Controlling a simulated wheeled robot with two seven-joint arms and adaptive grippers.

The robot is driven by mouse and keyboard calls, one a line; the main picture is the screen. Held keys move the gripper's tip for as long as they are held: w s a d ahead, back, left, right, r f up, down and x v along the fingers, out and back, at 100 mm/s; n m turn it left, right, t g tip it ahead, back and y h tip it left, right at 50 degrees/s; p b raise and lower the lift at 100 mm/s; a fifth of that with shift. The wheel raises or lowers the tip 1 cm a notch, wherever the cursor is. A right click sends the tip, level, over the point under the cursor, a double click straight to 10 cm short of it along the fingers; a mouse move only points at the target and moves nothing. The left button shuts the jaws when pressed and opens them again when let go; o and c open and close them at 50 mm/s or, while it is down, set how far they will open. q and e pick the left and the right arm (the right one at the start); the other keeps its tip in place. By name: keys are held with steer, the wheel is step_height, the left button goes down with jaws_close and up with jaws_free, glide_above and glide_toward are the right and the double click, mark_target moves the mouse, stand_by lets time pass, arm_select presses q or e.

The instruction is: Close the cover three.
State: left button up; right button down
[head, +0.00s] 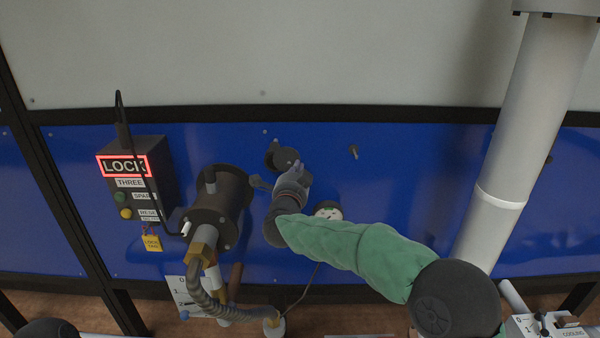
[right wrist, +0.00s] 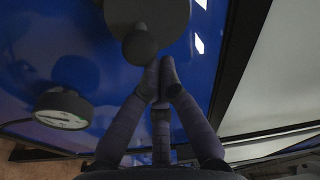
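A dark round cover (head: 284,158) sits on the blue wall panel, just above my right gripper (head: 296,178). In the right wrist view a large dark disc (right wrist: 165,14) with a round knob (right wrist: 140,47), which looks like the cover, lies just beyond the fingertips. My right gripper (right wrist: 159,72) has its fingertips together with nothing seen between them. They are close to the knob; I cannot tell whether they touch it. A control box (head: 135,184) labelled THREE, with a red-lit LOCK sign, hangs on the left. My left gripper is not in view.
A dark cylinder (head: 220,205) with a brass fitting and a hose (head: 205,300) stands left of the gripper. A round gauge (head: 328,211) is partly behind my right sleeve; it also shows in the right wrist view (right wrist: 62,108). A thick white pipe (head: 520,130) rises on the right.

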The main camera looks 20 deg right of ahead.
steer(key=a+f+m+b, duration=0.1)
steer(key=a+m, duration=0.1)
steer(key=m, duration=0.1)
steer(key=a+f+m+b, duration=0.1)
steer(key=m, duration=0.1)
steer(key=shift+w+f+g+b, duration=0.3)
steer(key=shift+w+f+g, duration=0.05)
steer(key=shift+w+g, duration=0.05)
steer(key=shift+a, duration=0.1)
steer(key=shift+f, duration=0.1)
stand_by(0.4)
